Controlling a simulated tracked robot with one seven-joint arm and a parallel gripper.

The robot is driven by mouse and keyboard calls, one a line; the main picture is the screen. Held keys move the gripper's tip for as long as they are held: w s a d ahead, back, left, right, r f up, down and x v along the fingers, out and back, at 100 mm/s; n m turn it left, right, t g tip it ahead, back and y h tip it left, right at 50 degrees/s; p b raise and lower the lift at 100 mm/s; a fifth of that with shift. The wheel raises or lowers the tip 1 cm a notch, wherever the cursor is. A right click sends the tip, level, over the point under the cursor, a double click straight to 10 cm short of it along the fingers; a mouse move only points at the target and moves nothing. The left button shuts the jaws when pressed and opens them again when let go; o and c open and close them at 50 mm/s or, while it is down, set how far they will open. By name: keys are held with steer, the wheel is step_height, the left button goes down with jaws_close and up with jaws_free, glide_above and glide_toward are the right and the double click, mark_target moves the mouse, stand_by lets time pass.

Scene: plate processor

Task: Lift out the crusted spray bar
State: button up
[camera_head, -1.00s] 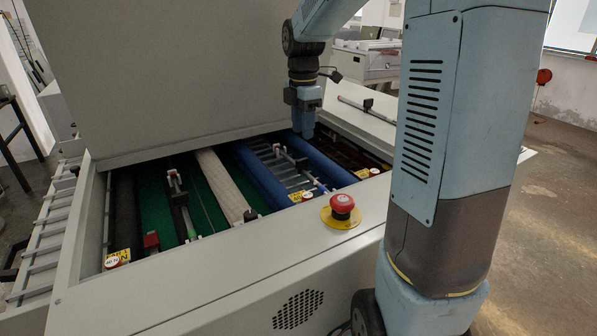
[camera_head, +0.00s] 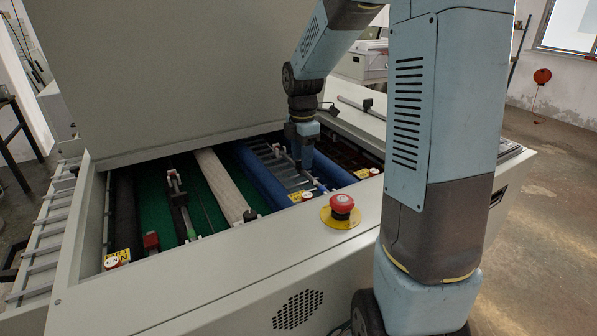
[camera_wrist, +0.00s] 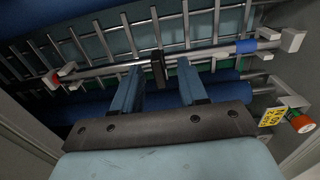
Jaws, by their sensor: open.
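A grey spray bar (camera_wrist: 210,53) crosses the wrist view above metal slats, with a dark block at its middle, a blue band toward the right and a red tip at the left. In the head view this bar (camera_head: 318,184) lies between blue rollers and is partly hidden by my gripper (camera_head: 301,168). In the wrist view my gripper (camera_wrist: 159,68) is open, its two blue fingers on either side of the dark block. I cannot tell whether they touch it. Crust on the bar cannot be made out.
Another bar (camera_head: 176,190) sits in the green section at left. A separate bar (camera_head: 360,107) lies on the right deck. A blue roller (camera_head: 262,178) and a pale roller (camera_head: 225,185) lie alongside. The raised lid (camera_head: 160,70) stands behind; a red stop button (camera_head: 342,204) is in front.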

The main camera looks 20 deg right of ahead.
jaws_close()
stand_by(0.6)
